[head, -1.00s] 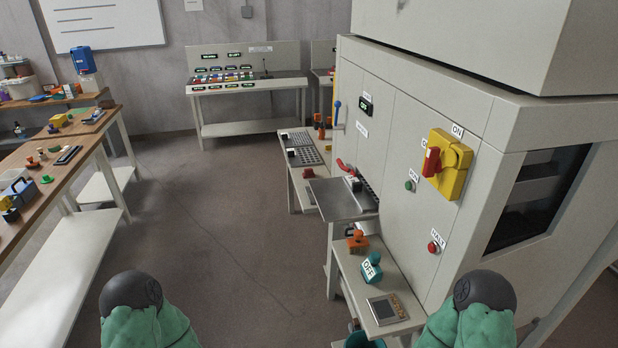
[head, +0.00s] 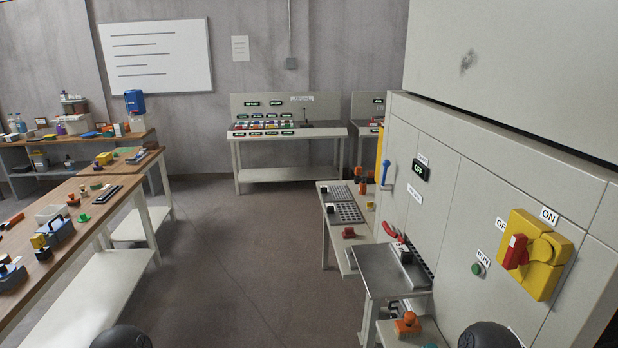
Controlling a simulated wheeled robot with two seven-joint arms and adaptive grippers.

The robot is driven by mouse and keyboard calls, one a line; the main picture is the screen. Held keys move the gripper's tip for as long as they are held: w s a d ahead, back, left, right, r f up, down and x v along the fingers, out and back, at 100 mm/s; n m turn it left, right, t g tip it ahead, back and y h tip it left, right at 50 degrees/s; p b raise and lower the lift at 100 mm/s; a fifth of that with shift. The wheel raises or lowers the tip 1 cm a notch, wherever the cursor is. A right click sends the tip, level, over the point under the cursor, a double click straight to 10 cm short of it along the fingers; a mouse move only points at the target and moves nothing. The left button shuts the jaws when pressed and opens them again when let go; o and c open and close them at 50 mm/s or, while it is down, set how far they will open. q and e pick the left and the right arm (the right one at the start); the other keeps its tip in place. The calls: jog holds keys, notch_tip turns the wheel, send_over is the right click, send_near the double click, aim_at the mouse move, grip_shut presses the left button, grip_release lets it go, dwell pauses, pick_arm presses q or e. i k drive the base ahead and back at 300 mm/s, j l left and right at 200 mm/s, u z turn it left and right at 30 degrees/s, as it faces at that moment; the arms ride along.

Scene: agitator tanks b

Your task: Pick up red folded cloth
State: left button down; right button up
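I cannot make out a red folded cloth for certain. A small red item (head: 348,232) lies on the low side table by the machine, too small to tell what it is. Several red pieces sit among coloured items on the far bench (head: 290,172), also too small to tell apart. Only dark rounded parts of my two arms show at the bottom edge. Neither gripper is in view.
A large grey machine (head: 450,190) with a yellow switch (head: 535,255) and a steel shelf (head: 392,270) fills the right. A wooden workbench (head: 100,215) with tools runs along the left. Open floor (head: 240,275) lies between them. A whiteboard (head: 155,55) hangs behind.

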aim_at(349, 232)
jog(key=i+j+u, duration=0.1)
jog(key=i, duration=0.5)
jog(key=i+j+u, duration=0.1)
jog(key=i+j, duration=0.15)
jog(key=i, duration=0.4)
jog(key=i+j+u, duration=0.1)
jog(key=i, duration=0.5)
